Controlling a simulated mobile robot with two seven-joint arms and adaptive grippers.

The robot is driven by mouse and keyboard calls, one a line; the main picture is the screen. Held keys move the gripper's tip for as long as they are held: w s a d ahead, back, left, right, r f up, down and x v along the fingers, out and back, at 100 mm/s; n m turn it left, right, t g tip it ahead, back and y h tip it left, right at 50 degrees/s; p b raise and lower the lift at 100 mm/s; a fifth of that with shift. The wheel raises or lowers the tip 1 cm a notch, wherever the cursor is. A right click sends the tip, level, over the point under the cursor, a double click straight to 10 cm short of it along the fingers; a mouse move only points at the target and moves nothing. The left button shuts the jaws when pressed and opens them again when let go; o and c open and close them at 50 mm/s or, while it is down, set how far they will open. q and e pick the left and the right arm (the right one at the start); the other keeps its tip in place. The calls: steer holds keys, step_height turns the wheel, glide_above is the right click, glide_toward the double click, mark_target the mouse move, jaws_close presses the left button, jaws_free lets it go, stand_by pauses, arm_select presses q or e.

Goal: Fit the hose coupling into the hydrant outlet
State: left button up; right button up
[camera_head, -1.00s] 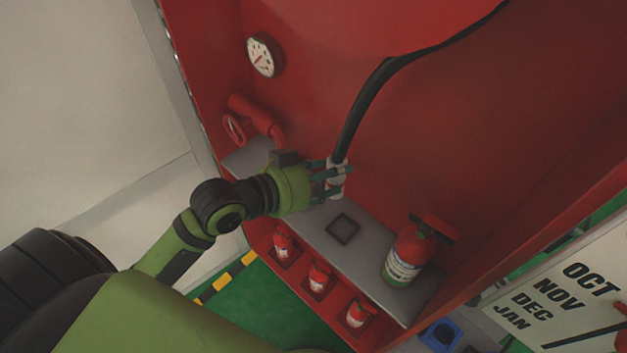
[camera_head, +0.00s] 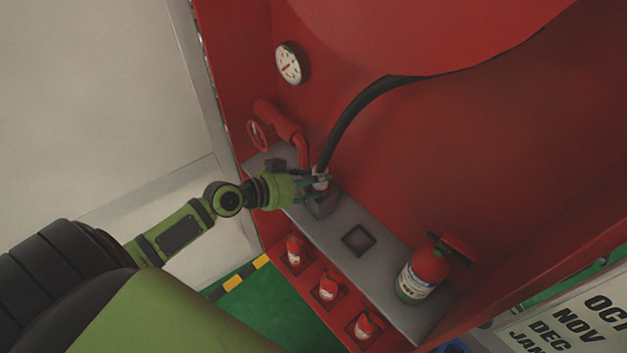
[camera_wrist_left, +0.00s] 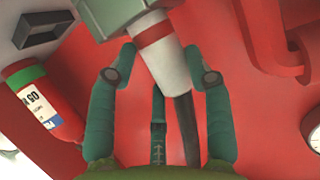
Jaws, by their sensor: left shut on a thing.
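The hose coupling (camera_wrist_left: 160,55) is a whitish cylinder with a red band, and a black hose (camera_head: 350,110) runs from it. My left gripper (camera_head: 318,184) is shut on the coupling, its teal fingers around it; the wrist view shows them on both sides of the coupling. A grey block (camera_head: 321,207) on the shelf, seemingly the hydrant outlet, is directly below the coupling. In the wrist view the coupling's end meets or overlaps this block (camera_wrist_left: 108,14); I cannot tell how deep it sits. My right gripper is out of view.
A red pipe with a handwheel (camera_head: 262,135) stands left of the coupling, below a gauge (camera_head: 289,63). The grey shelf (camera_head: 395,262) has a square recess (camera_head: 358,239) and a fire extinguisher (camera_head: 421,275) to the right. Several small extinguishers stand lower down.

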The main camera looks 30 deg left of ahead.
arm_select(q)
steer(key=shift+f, duration=0.15)
steer(key=o, duration=1.1)
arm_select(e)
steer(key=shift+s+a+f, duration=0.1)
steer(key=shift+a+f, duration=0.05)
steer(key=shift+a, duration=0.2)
arm_select(q)
steer(key=shift+s+r, duration=0.1)
steer(key=shift+r, duration=0.1)
steer(key=shift+b+v, duration=2.15)
steer(key=shift+v, duration=3.75)
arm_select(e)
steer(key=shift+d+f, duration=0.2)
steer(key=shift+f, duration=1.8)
